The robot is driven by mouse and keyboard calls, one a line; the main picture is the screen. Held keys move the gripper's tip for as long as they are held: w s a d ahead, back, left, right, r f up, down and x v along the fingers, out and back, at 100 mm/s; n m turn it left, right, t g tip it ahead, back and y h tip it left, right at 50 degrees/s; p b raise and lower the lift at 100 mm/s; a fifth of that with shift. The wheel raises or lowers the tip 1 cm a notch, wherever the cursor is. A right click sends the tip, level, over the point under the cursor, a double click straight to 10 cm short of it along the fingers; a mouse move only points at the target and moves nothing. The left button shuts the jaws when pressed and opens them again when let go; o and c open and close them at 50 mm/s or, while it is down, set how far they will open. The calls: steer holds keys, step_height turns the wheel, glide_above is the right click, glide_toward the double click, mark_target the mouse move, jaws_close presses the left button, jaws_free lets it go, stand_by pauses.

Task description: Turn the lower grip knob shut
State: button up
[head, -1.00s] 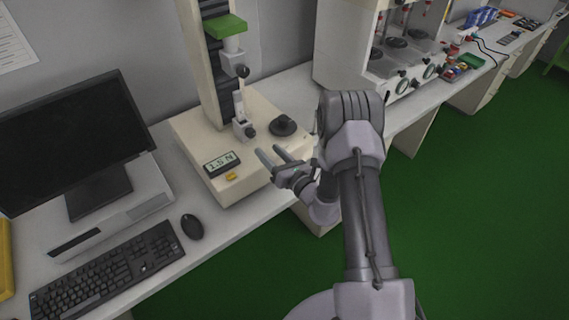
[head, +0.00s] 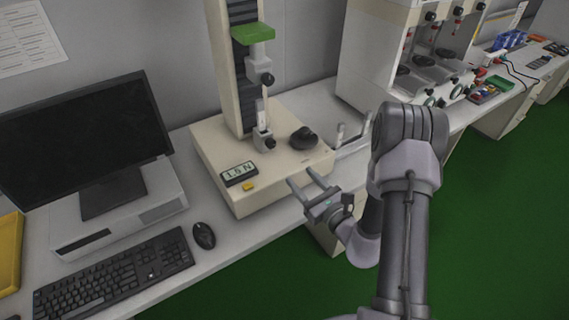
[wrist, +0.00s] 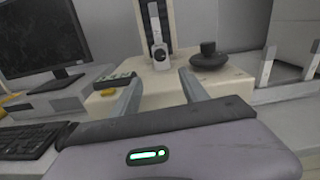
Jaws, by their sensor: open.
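The lower grip (head: 263,134) stands on the cream base of the test stand, with its small dark knob (head: 270,143) on the front right side. A light sample strip runs up from it to the upper grip, whose dark knob (head: 267,80) sits under a green block. In the wrist view the lower grip (wrist: 160,55) is ahead, between and beyond my fingers. My gripper (head: 304,181) is open and empty, in front of the base's front edge and apart from the knob. It also shows in the wrist view (wrist: 158,85).
A black round control (head: 303,139) sits on the base right of the lower grip. A display reading 1.5 N (head: 239,174) and a yellow button (head: 248,187) are at the front. A monitor (head: 85,140), keyboard (head: 113,276) and mouse (head: 204,235) are left.

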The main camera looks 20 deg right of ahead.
mark_target(272, 144)
steer(key=b+x, duration=0.2)
steer(key=x, duration=1.4)
steer(key=shift+w+r, duration=0.15)
steer(key=shift+w, duration=0.15)
